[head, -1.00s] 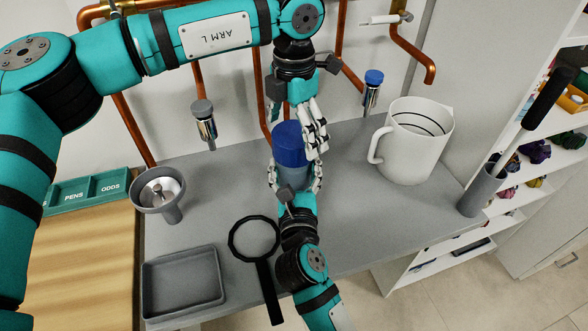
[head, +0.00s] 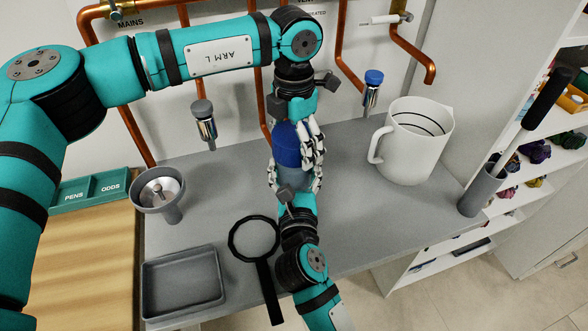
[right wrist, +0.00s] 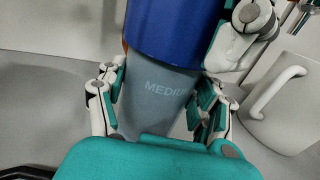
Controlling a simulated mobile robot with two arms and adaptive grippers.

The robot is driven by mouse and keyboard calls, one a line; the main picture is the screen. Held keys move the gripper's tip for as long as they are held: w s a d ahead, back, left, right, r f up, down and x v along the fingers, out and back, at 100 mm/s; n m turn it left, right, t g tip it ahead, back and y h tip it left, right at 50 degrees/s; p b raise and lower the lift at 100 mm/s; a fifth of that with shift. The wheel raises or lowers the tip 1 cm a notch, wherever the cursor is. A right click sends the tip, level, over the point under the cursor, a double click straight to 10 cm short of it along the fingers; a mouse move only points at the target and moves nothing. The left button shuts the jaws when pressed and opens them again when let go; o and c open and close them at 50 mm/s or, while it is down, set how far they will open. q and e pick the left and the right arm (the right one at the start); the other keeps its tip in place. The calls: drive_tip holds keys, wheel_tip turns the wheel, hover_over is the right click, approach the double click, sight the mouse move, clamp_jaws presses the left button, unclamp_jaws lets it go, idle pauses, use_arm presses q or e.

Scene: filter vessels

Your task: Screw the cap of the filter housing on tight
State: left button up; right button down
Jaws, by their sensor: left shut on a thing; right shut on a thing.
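The filter housing (right wrist: 160,95) is a grey-blue tapered body marked "MEDIUM" in the right wrist view. Its blue cap (head: 286,148) sits on top of it, upright; the cap also fills the top of the right wrist view (right wrist: 172,28). My left gripper (head: 300,143) comes down from above and is shut on the cap. My right gripper (right wrist: 160,100) is shut around the housing body from the front, below the cap. The fingers hide much of the body in the head view, and I cannot see the thread.
A white jug (head: 415,155) stands to the right. Copper pipes (head: 186,60) run along the wall behind. Bare worktop (head: 385,222) shows at right.

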use_arm(q)
drive_tip(key=shift+c, duration=0.4)
drive_tip(key=o, duration=1.2)
drive_tip(key=shift+c, duration=0.2)
drive_tip(key=shift+r, duration=0.1)
wheel_tip(320, 180, up, 12)
drive_tip(key=shift+f, duration=0.1)
use_arm(e)
drive_tip(key=shift+c, duration=0.5)
unclamp_jaws()
drive_tip(key=shift+s, duration=0.1)
drive_tip(key=s, duration=1.2)
drive_tip(key=shift+d, duration=0.3)
